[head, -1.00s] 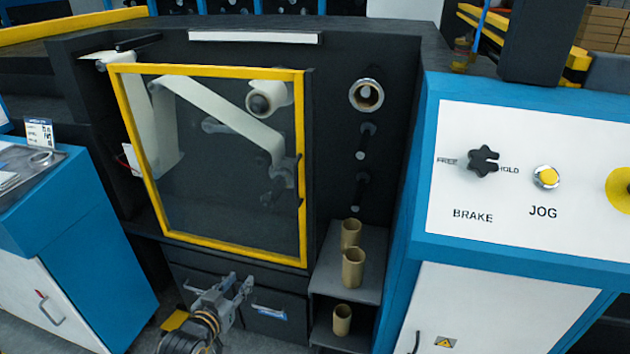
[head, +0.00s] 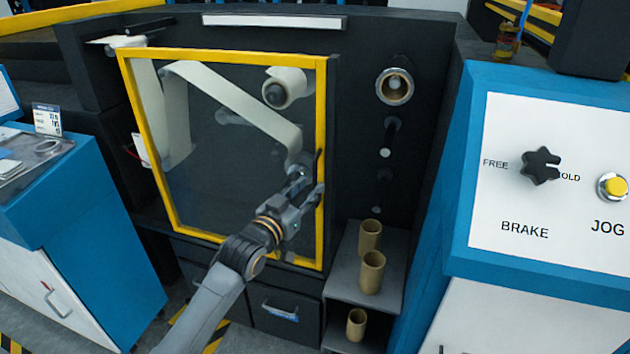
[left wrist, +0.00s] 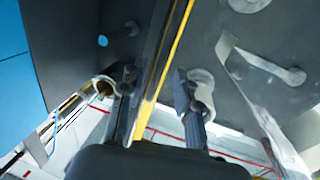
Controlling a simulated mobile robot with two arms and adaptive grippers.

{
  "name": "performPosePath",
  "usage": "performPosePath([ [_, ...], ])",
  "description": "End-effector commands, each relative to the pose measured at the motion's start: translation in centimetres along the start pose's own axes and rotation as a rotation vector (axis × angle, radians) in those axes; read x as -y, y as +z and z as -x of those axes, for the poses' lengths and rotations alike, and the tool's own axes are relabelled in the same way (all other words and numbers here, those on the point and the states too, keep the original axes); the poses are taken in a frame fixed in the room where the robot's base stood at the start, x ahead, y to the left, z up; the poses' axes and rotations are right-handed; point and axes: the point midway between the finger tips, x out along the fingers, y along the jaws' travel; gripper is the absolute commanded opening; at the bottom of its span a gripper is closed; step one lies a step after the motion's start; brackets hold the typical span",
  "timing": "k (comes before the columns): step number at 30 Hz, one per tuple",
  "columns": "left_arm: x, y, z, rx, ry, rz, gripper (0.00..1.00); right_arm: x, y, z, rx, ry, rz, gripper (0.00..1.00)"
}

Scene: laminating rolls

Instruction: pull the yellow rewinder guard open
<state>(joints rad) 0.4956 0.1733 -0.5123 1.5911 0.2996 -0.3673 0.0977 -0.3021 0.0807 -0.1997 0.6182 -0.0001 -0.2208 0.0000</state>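The yellow rewinder guard (head: 321,100) is a clear panel in a yellow frame. It looks shut over the rolls and web. A small dark handle (head: 319,165) is on its right edge. My left gripper (head: 309,186) reaches up to that edge, just by the handle. In the left wrist view, the guard's yellow edge (left wrist: 172,55) and a dark bar run between the two spread fingers of my left gripper (left wrist: 156,95). The right finger stands apart from the edge; whether the left finger touches the bar is unclear. My right gripper is not in view.
A control panel (head: 490,215) with a brake knob (head: 540,166) and jog button (head: 612,187) is at the right. Cardboard cores (head: 372,272) stand on shelves below right of the guard. A blue cabinet (head: 105,240) stands at the left. Shafts stick out right of the guard.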

Motion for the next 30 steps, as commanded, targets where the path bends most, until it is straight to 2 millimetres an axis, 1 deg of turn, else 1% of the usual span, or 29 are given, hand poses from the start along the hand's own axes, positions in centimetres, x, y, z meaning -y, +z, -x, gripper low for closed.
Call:
performPosePath([
  [1, -0.1, -0.1, -0.9, -0.001, 0.001, 0.000, 0.33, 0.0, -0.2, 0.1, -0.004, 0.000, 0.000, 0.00],
  [3, -0.1, -0.1, -1.8, 0.000, 0.001, -0.001, 0.33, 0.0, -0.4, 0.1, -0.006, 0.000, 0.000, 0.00],
  [9, 0.0, 0.0, -3.4, 0.000, 0.000, -0.001, 0.33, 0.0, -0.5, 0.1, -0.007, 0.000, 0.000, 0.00],
  [13, -0.1, 0.0, -3.8, 0.001, 0.000, -0.001, 0.33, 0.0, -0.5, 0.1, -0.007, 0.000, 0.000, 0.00],
  [20, -0.1, 0.0, -3.8, 0.000, 0.001, -0.001, 0.33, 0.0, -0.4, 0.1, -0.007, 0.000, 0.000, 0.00],
  [21, 0.0, 0.0, -3.8, 0.000, 0.000, -0.001, 0.28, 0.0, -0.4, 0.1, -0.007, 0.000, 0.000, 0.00],
  [23, 0.0, 0.0, -3.8, 0.000, 0.000, -0.001, 0.16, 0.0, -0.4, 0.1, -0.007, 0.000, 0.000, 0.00],
  [24, 0.0, 0.0, -3.8, 0.000, 0.000, -0.001, 0.08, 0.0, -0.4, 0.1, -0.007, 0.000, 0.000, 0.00],
  [25, 0.0, 0.0, -3.8, 0.000, 0.000, -0.001, 0.02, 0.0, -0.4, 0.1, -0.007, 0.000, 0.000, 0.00],
  [26, 0.0, 0.0, -3.8, 0.000, 0.000, -0.001, 0.00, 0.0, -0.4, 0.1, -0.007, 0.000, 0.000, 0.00],
  [30, 0.0, 0.0, -3.8, 0.000, 0.001, -0.001, 0.00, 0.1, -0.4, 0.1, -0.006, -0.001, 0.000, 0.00],
])
